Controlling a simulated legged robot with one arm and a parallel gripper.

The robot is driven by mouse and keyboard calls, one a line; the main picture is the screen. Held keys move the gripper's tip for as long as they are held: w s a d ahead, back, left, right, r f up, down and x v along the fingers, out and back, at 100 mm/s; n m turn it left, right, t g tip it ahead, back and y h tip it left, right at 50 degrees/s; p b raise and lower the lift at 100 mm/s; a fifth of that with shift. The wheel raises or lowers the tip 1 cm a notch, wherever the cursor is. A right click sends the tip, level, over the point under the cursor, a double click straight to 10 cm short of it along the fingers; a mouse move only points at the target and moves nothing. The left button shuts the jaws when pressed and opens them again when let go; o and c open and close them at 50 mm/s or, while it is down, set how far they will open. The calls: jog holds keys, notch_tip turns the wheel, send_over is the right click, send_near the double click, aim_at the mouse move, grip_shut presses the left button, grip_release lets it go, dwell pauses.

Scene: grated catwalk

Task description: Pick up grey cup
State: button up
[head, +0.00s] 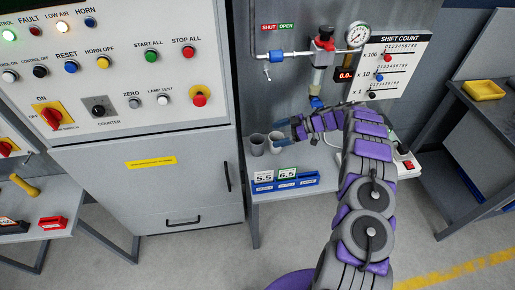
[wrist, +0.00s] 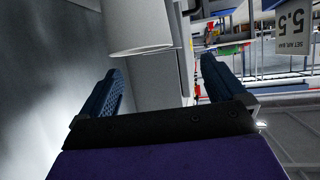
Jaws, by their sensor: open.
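In the wrist view, a pale cup (wrist: 138,28) lies ahead of my open gripper (wrist: 158,85), apart from both fingers and nearer the left one.
A blue rack (head: 285,183) with 5.5 and 6.5 tags stands at the bench's front edge. A grey control cabinet (head: 150,160) borders the bench on the left. A valve and gauge (head: 358,35) hang behind. A white power strip (head: 405,165) lies right of my arm.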

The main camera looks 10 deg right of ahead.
aim_at(263, 139)
jog(key=b+x, duration=0.1)
jog(key=x, duration=0.6)
jog(key=shift+d+f+b, duration=0.15)
jog(key=shift+f+b, duration=0.05)
jog(key=shift+b, duration=0.15)
jog(key=shift+a, duration=0.4)
jog(key=shift+c, duration=0.4)
jog(key=c, duration=1)
